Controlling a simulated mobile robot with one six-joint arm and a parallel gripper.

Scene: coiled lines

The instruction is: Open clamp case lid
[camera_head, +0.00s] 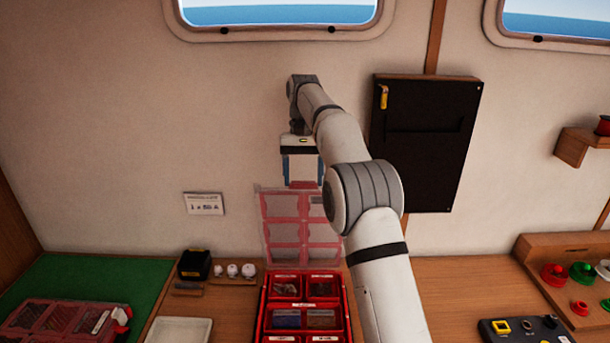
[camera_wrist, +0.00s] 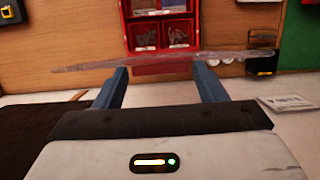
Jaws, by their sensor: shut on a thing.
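The clamp case (camera_head: 306,276) is a red box with several compartments on the wooden bench, and it also shows at the top of the wrist view (camera_wrist: 160,27). Its clear, red-framed lid (camera_head: 288,228) stands raised, roughly upright, behind the case. My gripper (camera_head: 303,184) is at the lid's top edge. In the wrist view the lid shows edge-on as a thin clear strip (camera_wrist: 160,60) across my blue fingers (camera_wrist: 160,78), and my gripper is shut on it. Small parts lie in the open compartments. My forearm hides part of the case's right side.
A second red case (camera_head: 65,318), closed, lies on the green mat at left. A black box (camera_head: 193,264), white knobs (camera_head: 233,270) and a white tray (camera_head: 178,331) stand left of the clamp case. A black wall panel (camera_head: 425,140) hangs right of my arm.

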